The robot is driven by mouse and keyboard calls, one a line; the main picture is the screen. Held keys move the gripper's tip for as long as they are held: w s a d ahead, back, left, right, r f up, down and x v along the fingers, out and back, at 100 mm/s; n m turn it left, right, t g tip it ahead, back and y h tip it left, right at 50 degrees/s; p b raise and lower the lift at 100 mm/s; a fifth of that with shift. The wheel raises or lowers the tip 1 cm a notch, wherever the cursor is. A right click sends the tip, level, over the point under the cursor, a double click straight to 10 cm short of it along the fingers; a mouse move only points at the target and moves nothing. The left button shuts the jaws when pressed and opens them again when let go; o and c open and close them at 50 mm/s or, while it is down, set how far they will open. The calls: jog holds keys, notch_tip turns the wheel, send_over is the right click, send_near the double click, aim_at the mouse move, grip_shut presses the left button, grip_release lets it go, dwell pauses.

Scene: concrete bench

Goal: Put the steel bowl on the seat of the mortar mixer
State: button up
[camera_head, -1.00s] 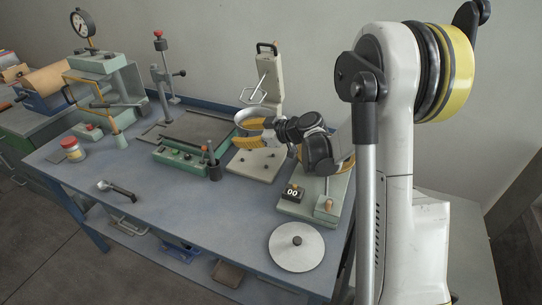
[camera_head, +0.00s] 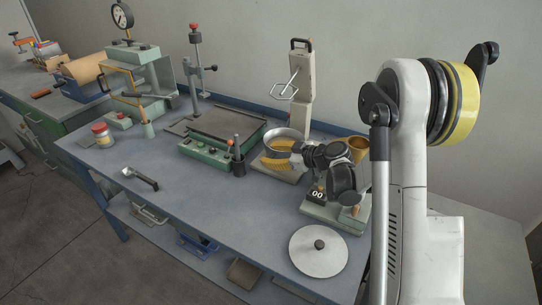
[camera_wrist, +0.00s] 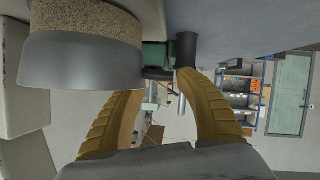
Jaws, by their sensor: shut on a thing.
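The steel bowl (camera_head: 287,133) is at the mortar mixer (camera_head: 300,88), in front of its pale column and over its base plate (camera_head: 290,177). My gripper (camera_head: 270,153) is at the front of the bowl, its yellow fingers shut on it. The exact contact is hard to see. The wrist view shows the bowl's grey wall (camera_wrist: 80,62) large at upper left, beside the yellow fingers (camera_wrist: 168,90). The mixer's seat is mostly hidden by the bowl and fingers, so I cannot tell whether the bowl touches it.
A green-based machine (camera_head: 215,140) with a dark cylinder (camera_head: 238,160) stands left of the mixer. A brass cup (camera_head: 357,147) and a small display box (camera_head: 318,195) are right, near my arm. A round plate (camera_head: 318,252) lies at the front. The bench's front middle is clear.

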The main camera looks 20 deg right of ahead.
jog(key=o, duration=1.4)
jog(key=shift+s+d+r, duration=0.15)
jog(key=p+v, duration=0.4)
jog(key=v, duration=0.7)
jog(key=s+a+r+m+g+h, duration=0.3)
jog(key=s+a+r+m, duration=0.2)
jog(key=s+a+r, duration=0.4)
jog(key=s+m+h, duration=0.1)
jog(key=s, duration=0.4)
jog(key=s+m+h, duration=0.2)
jog(key=s, duration=0.4)
jog(key=s+d+r+m+h, duration=0.1)
jog(key=s+m+h, duration=0.1)
jog(key=s, duration=0.4)
jog(key=shift+s+g, duration=0.15)
jog(key=shift+g, duration=0.15)
